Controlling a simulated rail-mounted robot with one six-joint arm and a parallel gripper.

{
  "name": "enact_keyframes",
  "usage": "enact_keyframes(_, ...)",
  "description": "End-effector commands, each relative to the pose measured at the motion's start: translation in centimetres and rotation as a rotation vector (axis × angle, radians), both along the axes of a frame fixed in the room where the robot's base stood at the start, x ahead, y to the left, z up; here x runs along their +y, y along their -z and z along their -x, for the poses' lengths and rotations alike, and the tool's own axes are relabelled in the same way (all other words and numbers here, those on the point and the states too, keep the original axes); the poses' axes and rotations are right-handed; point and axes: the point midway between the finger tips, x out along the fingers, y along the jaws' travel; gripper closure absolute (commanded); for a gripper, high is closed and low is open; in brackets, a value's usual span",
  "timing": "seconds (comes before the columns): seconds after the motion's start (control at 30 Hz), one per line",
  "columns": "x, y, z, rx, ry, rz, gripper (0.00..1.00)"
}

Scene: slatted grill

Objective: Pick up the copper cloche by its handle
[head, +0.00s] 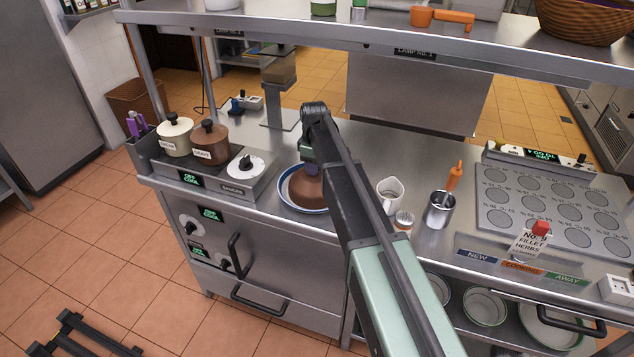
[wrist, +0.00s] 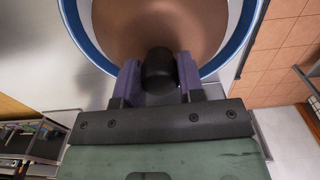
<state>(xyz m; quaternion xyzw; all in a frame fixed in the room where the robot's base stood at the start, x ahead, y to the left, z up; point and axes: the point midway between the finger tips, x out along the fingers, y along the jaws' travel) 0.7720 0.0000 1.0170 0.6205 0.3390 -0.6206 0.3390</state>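The copper cloche (head: 306,190) sits on a blue-rimmed white plate (head: 289,204) on the steel counter, partly hidden by my arm in the head view. In the wrist view the cloche (wrist: 165,22) fills the top, with the plate's blue rim (wrist: 73,20) around it. Its black knob handle (wrist: 160,66) stands between the two purple fingers of my gripper (wrist: 158,82), one on each side. The fingers are very close to the knob; whether they press on it I cannot tell. In the head view my gripper (head: 311,168) is over the cloche's top, its fingers mostly hidden.
Two lidded pots, cream (head: 175,134) and brown (head: 211,143), stand on a burner unit left of the plate. A white jug (head: 390,194), a shaker (head: 404,220) and a steel cup (head: 440,210) stand to the right. A lamp post (head: 279,95) rises behind, under an overhead shelf.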

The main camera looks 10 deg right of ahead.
Motion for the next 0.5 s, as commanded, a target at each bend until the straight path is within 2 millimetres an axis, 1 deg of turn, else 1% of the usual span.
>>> enact_keyframes(0.03,0.0,0.0,0.0,0.0,0.0,0.0,0.87)
enact_keyframes(0.1,0.0,0.0,0.0,0.0,0.0,0.0,0.95)
enact_keyframes(0.17,0.0,-0.1,0.0,0.0,0.0,0.0,0.95)
enact_keyframes(0.27,0.0,-0.8,0.0,0.0,0.0,0.0,0.95)
enact_keyframes(0.5,0.0,-3.1,0.0,0.0,0.0,0.0,0.95)
